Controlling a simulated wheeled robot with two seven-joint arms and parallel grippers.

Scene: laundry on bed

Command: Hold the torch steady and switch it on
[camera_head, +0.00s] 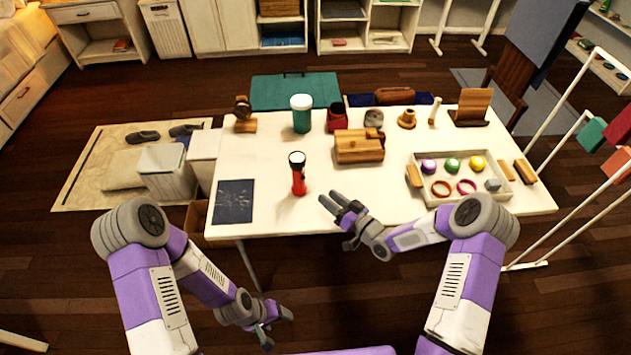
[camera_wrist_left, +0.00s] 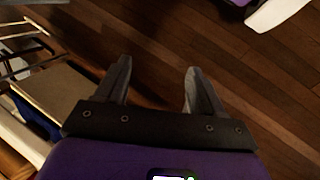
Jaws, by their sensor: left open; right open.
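The red torch (camera_head: 298,174) stands upright on the white table (camera_head: 270,208), its black-rimmed lens end with a white face at the top. No switch can be made out on it at this size. My right gripper (camera_head: 333,202) is open and empty over the table's front part, a little to the right of the torch and apart from it. My left gripper (camera_head: 277,327) is open and empty, low in front of the table's front edge. Its two fingers also show spread in the left wrist view (camera_wrist_left: 155,88), with only wooden floor between them.
A dark slate-like panel (camera_head: 233,201) lies left of the torch. A wooden box (camera_head: 358,147) stands behind right. A white tray (camera_head: 460,197) with coloured balls and rings is at the right. A green jar (camera_head: 302,114) stands at the back. The table around the torch is clear.

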